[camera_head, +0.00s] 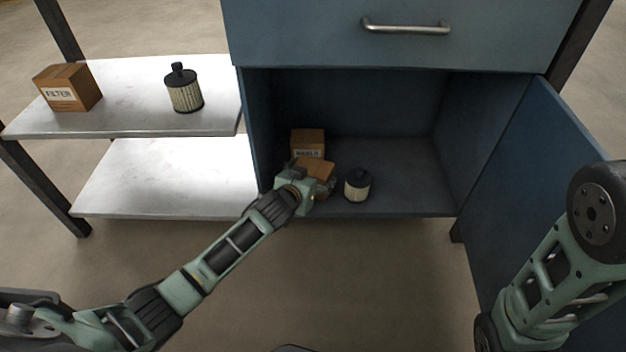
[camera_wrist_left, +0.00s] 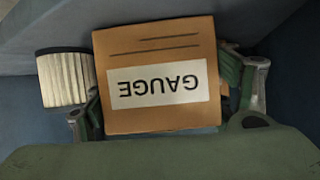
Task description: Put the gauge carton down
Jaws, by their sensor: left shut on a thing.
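The gauge carton (camera_wrist_left: 160,75) is a brown box with a white label, upside down in the left wrist view. My left gripper (camera_wrist_left: 170,100) is shut on it, one finger on each side. In the head view the left gripper (camera_head: 312,185) is inside the open lower compartment of the blue cabinet (camera_head: 400,190), near its front left, and the carton (camera_head: 318,168) is partly hidden behind it. I cannot tell whether the carton touches the cabinet floor. The right gripper is not in view; only my right arm shows.
Another brown carton (camera_head: 307,139) stands behind the gauge carton. A cream filter cartridge with a dark top (camera_head: 357,186) stands just right of it. The cabinet floor farther right is clear. The open door (camera_head: 535,180) is at right. A FILTER carton (camera_head: 68,88) and another cartridge (camera_head: 183,90) stand on the upper shelf.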

